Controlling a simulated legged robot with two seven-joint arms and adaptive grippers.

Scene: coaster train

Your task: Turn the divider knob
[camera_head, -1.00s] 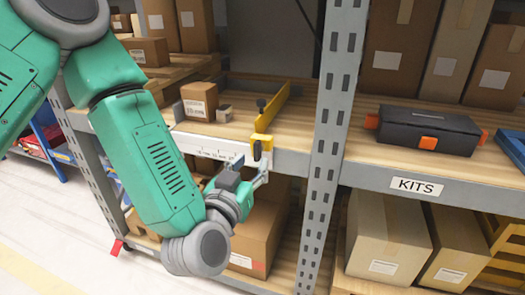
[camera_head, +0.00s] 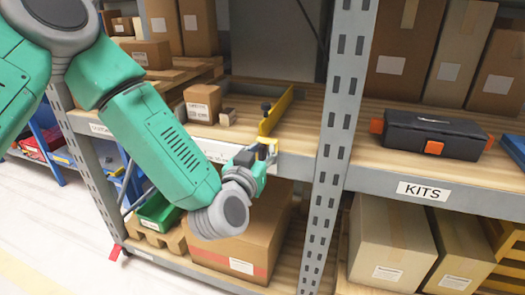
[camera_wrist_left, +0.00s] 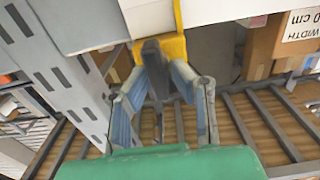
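The yellow divider (camera_head: 273,112) stands on edge on the upper wooden shelf and runs back from the shelf's front rail. Its yellow front end (camera_wrist_left: 172,46) shows at the top of the left wrist view. A dark knob (camera_wrist_left: 151,54) sticks out from it. My left gripper (camera_head: 264,152) is at this front end and hides most of the knob in the head view. In the left wrist view, the fingers of my left gripper (camera_wrist_left: 160,76) lie close on both sides of the knob. I cannot tell whether they press on it. My right gripper is not in view.
A grey slotted upright (camera_head: 340,120) stands just right of the divider. A black case (camera_head: 432,135) lies on the right bay, above the KITS label (camera_head: 424,190). Cartons fill the lower shelf.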

